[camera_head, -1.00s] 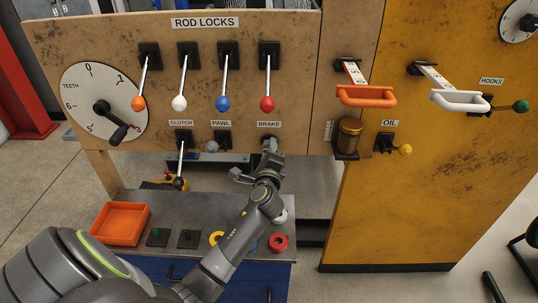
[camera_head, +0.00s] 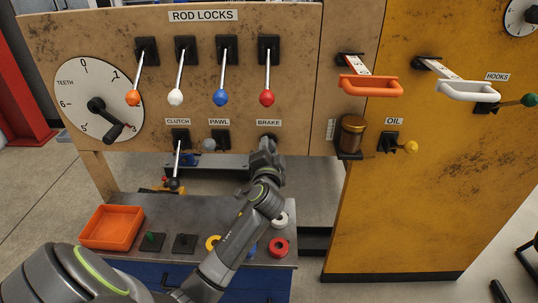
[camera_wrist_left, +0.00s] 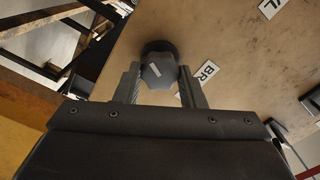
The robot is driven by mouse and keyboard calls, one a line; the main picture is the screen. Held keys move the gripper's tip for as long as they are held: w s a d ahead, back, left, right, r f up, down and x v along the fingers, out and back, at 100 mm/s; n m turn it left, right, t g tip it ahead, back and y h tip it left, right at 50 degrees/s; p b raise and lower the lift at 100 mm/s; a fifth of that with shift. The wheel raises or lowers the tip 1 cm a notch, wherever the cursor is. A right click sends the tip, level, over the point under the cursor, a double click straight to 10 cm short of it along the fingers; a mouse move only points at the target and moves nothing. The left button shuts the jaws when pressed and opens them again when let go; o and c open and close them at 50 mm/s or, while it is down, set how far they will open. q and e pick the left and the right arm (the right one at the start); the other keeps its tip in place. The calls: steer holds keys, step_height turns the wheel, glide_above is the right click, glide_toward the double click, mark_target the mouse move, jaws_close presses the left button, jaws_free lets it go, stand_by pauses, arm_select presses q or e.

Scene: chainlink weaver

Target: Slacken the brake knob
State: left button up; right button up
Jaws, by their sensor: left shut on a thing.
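The brake knob (camera_wrist_left: 158,72) is a grey faceted knob with a white index mark, on a dark round base on the panel. In the left wrist view it sits between the two fingers of my left gripper (camera_wrist_left: 165,88), which is shut on it. In the head view my left gripper (camera_head: 266,148) is at the panel just below the BRAKE label (camera_head: 268,123), and the gripper and wrist hide most of the knob. My right gripper is not in view.
The PAWL knob (camera_head: 209,145) and the CLUTCH lever (camera_head: 177,165) are to the left. Rod lock levers hang above, the nearest with a red ball (camera_head: 267,98). An oil jar (camera_head: 352,135) stands to the right. Below is a bench with an orange tray (camera_head: 112,228).

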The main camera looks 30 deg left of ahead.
arm_select(q)
steer(key=shift+n+b, duration=2.2)
steer(key=shift+n, duration=3.1)
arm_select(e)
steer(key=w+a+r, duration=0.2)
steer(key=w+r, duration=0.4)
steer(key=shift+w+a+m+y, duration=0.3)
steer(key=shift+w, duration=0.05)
arm_select(q)
steer(key=o, duration=1)
